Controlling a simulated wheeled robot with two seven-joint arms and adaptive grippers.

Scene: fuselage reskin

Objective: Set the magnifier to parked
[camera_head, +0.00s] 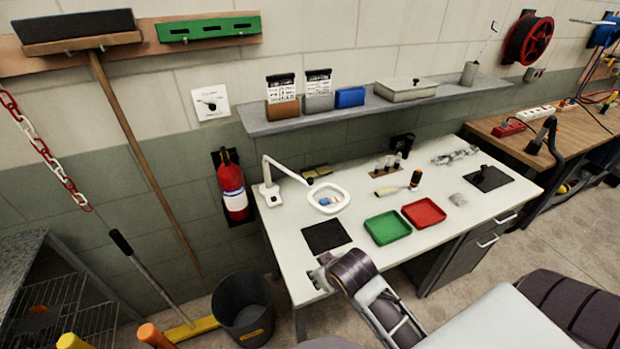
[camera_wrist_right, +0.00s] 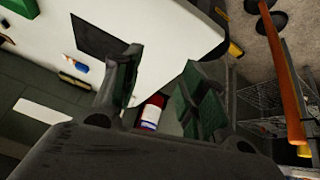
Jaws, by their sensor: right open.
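The magnifier is a white bench lamp with a base (camera_head: 269,194) at the back left of the white workbench. Its thin bent arm reaches right to a round white head (camera_head: 341,208), which hangs low over the bench behind a black mat (camera_head: 326,236). Small blue and orange things show inside its ring. My right gripper (camera_head: 322,272) is at the bench's front left edge, near the black mat and apart from the magnifier. In the wrist view its dark fingers (camera_wrist_right: 162,85) are spread with nothing between them. My left gripper is not in view.
Green (camera_head: 387,227) and red (camera_head: 424,213) trays lie right of the magnifier. A shelf (camera_head: 440,91) hangs above the bench. A fire extinguisher (camera_head: 232,187) is on the wall to the left; a bin (camera_head: 243,310) stands below.

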